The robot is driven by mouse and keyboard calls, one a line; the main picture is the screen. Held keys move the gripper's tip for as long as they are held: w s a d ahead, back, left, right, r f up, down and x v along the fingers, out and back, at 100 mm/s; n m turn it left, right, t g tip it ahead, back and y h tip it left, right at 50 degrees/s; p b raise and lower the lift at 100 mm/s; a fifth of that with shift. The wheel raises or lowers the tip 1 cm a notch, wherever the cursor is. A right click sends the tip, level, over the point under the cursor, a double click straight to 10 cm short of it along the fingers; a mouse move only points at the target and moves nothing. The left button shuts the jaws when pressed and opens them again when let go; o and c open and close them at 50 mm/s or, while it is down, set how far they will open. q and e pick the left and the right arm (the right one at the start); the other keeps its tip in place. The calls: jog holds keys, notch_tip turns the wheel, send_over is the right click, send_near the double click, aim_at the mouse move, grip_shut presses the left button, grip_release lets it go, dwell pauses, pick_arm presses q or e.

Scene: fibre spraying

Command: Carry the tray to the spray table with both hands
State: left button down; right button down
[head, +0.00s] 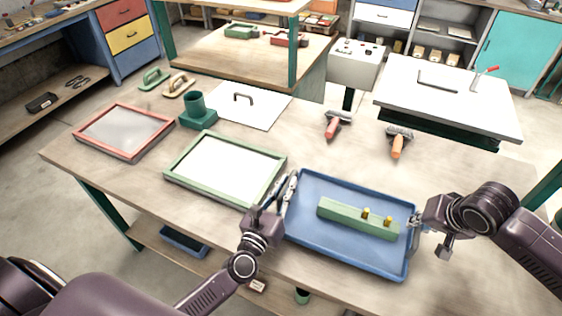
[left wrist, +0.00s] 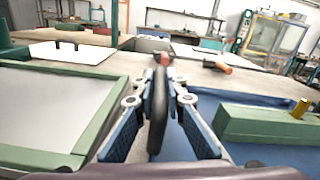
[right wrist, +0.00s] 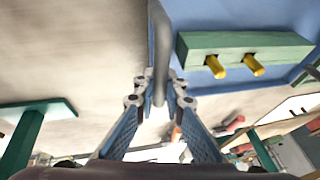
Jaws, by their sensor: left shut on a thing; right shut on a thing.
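The blue tray (head: 310,238) is at the front of the wooden workbench (head: 110,190); I cannot tell if it rests on the bench or is slightly raised. A long green block with two yellow pegs (head: 345,215) lies in it. My left gripper (head: 287,190) is shut on the tray's left side, with a dark handle bar (left wrist: 158,110) between its fingers. My right gripper (head: 413,220) is shut on the tray's right side, around a grey handle (right wrist: 160,50). A white-topped table (head: 440,95) with a red-handled lever stands behind at the right; the picture does not label it the spray table.
A green frame (head: 175,175) lies close left of the tray, a red frame (head: 80,130) further left. A white board (head: 245,110), a green cup (head: 195,105) and two orange-handled tools (head: 398,145) lie behind. A grey control box (head: 355,65) stands beyond. The bench's right part is clear.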

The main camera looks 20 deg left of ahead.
pick_arm(q)
jog(key=shift+a+f+b, duration=0.1)
jog(key=shift+f+b, duration=0.4)
jog(key=shift+b, duration=0.05)
pick_arm(e)
jog(key=shift+f, duration=0.7)
pick_arm(q)
jog(key=c, duration=2)
grip_release()
pick_arm(e)
jog(key=c, duration=2)
grip_release()
jog(key=shift+s+r, duration=0.1)
jog(key=shift+c, duration=0.2)
pick_arm(q)
jog(key=shift+s, duration=0.1)
pick_arm(e)
jog(key=shift+o, duration=0.3)
pick_arm(q)
jog(key=shift+s, duration=0.1)
jog(key=shift+s+f, duration=0.1)
jog(key=shift+s, duration=0.25)
jog(key=s, duration=1.1)
jog(key=shift+a, duration=0.3)
pick_arm(e)
jog(key=v, duration=1.2)
pick_arm(q)
jog(key=shift+s, duration=0.1)
pick_arm(e)
jog(key=shift+d, duration=0.1)
